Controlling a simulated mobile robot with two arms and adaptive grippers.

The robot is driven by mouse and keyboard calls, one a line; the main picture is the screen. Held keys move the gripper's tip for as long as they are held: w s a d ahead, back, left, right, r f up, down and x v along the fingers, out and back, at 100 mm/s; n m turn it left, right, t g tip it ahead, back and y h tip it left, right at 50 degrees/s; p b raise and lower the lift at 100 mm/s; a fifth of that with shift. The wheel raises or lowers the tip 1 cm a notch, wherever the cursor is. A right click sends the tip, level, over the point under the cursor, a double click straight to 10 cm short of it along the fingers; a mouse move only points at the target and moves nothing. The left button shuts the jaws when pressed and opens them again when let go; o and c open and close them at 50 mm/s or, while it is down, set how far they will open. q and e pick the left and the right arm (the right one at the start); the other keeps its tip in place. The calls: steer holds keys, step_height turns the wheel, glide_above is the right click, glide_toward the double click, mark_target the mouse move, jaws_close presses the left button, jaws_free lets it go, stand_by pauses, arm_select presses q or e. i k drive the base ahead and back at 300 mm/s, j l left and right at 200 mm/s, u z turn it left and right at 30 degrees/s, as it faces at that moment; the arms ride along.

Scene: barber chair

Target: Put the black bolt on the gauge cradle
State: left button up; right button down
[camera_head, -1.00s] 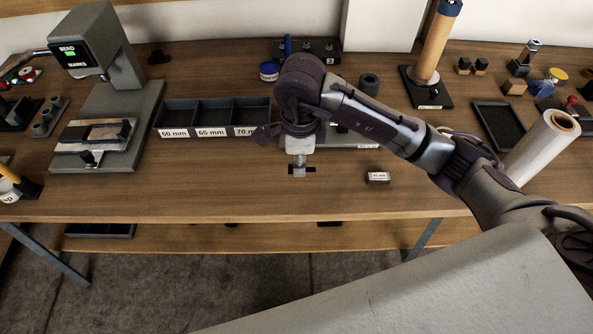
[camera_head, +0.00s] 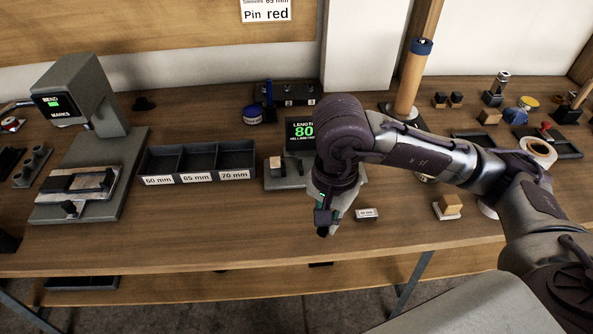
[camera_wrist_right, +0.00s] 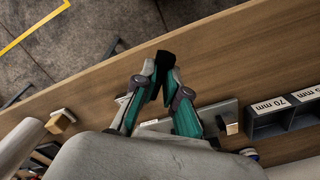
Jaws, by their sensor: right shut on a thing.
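My right gripper (camera_head: 324,218) is shut on the black bolt (camera_head: 322,231), low over the front part of the bench. In the right wrist view the bolt (camera_wrist_right: 166,62) sticks out between the teal fingertips (camera_wrist_right: 160,85). The length gauge stands behind the gripper, its display (camera_head: 300,130) reading 80. Its grey base (camera_head: 288,182) carries a small block with a pale face (camera_head: 275,162). My gripper and forearm hide the right part of the gauge, so the cradle is only partly seen. The bolt is apart from the gauge. My left gripper is not in view.
A tray with 60, 65 and 70 mm bins (camera_head: 197,178) stands left of the gauge. A small label block (camera_head: 367,214) lies right of the gripper. The bench front (camera_head: 200,235) is clear.

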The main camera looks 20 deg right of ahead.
mark_target(295, 168)
steer(key=u, duration=0.8)
steer(key=k+l+u, duration=0.15)
steer(key=l, duration=0.3)
steer(key=k+l+u, duration=0.15)
steer(key=l, duration=0.25)
steer(key=k+l+u, duration=0.2)
steer(key=l, duration=0.25)
steer(key=k+l+u, duration=0.15)
steer(key=l, duration=0.25)
